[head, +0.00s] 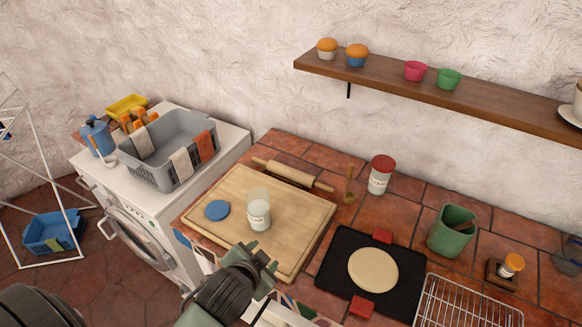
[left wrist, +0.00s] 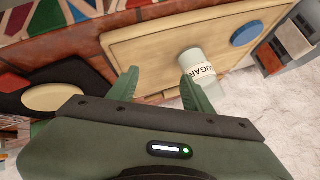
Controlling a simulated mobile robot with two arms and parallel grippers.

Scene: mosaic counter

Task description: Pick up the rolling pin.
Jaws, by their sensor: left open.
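The rolling pin (head: 293,174) is pale wood with a handle at each end. In the head view it lies at the back edge of the wooden board (head: 305,235), behind the sugar jar (head: 258,212). My left gripper (head: 262,257) is open and empty over the board's front edge, apart from the pin. In the left wrist view, the two fingers of my left gripper (left wrist: 158,88) are spread. The board (left wrist: 140,55) and sugar jar (left wrist: 198,68) show beyond them. The pin cannot be made out clearly there. My right gripper is not in view.
A wooden tool (head: 349,186) and red-lidded flour jar (head: 380,178) stand right of the pin. A black mat (head: 335,262) with dough (head: 373,270) lies right of the board. A shelf (head: 440,95) hangs above.

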